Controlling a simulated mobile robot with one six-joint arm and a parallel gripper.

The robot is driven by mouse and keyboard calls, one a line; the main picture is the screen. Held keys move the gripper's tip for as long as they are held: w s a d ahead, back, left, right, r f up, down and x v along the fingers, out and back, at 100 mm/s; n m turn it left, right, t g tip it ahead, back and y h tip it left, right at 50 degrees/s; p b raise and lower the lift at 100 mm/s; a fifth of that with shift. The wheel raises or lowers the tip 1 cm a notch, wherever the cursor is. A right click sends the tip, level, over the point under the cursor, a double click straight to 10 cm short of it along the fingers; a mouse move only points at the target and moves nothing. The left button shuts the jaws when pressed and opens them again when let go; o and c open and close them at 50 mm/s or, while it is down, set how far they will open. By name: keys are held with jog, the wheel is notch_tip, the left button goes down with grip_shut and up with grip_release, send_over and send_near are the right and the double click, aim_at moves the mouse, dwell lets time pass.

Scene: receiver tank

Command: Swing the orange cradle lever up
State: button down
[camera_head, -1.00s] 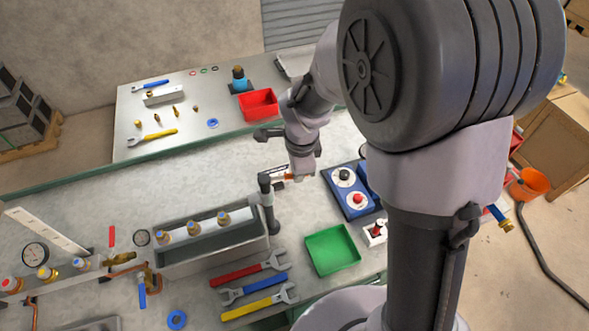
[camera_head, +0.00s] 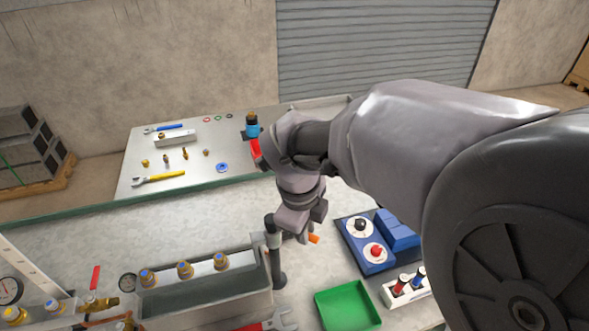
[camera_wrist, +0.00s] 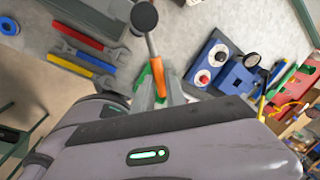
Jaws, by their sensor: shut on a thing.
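The orange cradle lever shows in the wrist view (camera_wrist: 160,76) as an orange grip on a thin metal rod. The rod runs to the round black top of a post (camera_wrist: 144,17). My gripper (camera_wrist: 158,90) is shut on the orange grip, with a finger on each side. In the head view, my gripper (camera_head: 302,234) is just right of the black post (camera_head: 278,266). Only the orange end of the lever (camera_head: 314,239) shows there; my gripper hides most of the rest.
A long grey trough (camera_head: 210,300) holding brass fittings stands left of the post. A green tray (camera_head: 347,307) lies in front to the right. A blue control box (camera_head: 362,258) with black and red knobs is close on the right. Wrenches (camera_wrist: 82,62) lie near the post.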

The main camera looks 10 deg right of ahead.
dwell(0.4)
jog(key=c, duration=1.4)
grip_release()
jog(key=shift+a, duration=0.1)
jog(key=shift+o, duration=0.2)
jog(key=shift+r, duration=0.1)
notch_tip(320, 180, up, 17)
jog(key=s+a+p, duration=0.1)
jog(key=s+p, duration=0.2)
jog(key=p, duration=0.2)
jog(key=shift+a, duration=0.4)
